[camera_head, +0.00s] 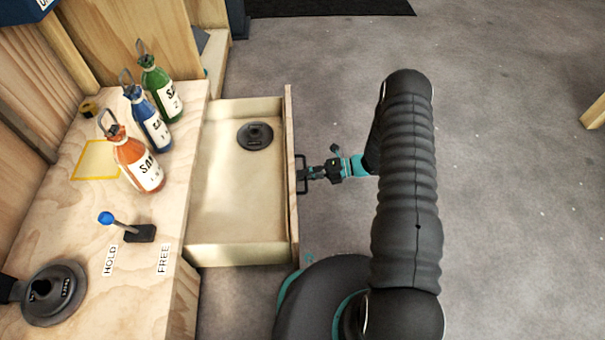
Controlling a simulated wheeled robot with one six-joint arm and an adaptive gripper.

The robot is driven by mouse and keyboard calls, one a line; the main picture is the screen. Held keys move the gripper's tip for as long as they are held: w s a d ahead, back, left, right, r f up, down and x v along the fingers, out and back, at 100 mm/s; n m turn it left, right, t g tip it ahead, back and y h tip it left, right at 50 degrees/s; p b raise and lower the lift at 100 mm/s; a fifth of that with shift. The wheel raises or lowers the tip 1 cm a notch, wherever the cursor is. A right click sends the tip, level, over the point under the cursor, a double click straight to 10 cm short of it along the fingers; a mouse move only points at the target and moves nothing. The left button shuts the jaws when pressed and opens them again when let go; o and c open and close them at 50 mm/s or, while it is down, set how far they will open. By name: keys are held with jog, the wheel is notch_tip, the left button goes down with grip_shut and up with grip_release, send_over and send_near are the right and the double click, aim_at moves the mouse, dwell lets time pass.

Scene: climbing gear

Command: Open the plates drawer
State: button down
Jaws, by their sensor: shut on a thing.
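The plates drawer (215,220) is pulled well out from the wooden cabinet (185,270), and its inside shows from above. A dark round plate (255,136) lies on the drawer's floor towards the back. My gripper (309,174) is at the outer side of the drawer front (292,215), shut on the dark handle (302,186). The fingertips partly hide the handle. My arm reaches in from the right.
Orange (134,160), blue (146,118) and green (160,88) labelled bottles stand on the cabinet top. A blue-knobbed lever (125,226) sits near HOLD and FREE labels. Another dark plate (53,294) is at the lower left.

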jog(key=c, duration=1.2)
grip_release()
jog(key=shift+d, duration=0.1)
jog(key=v, duration=1.2)
jog(key=shift+w, duration=0.1)
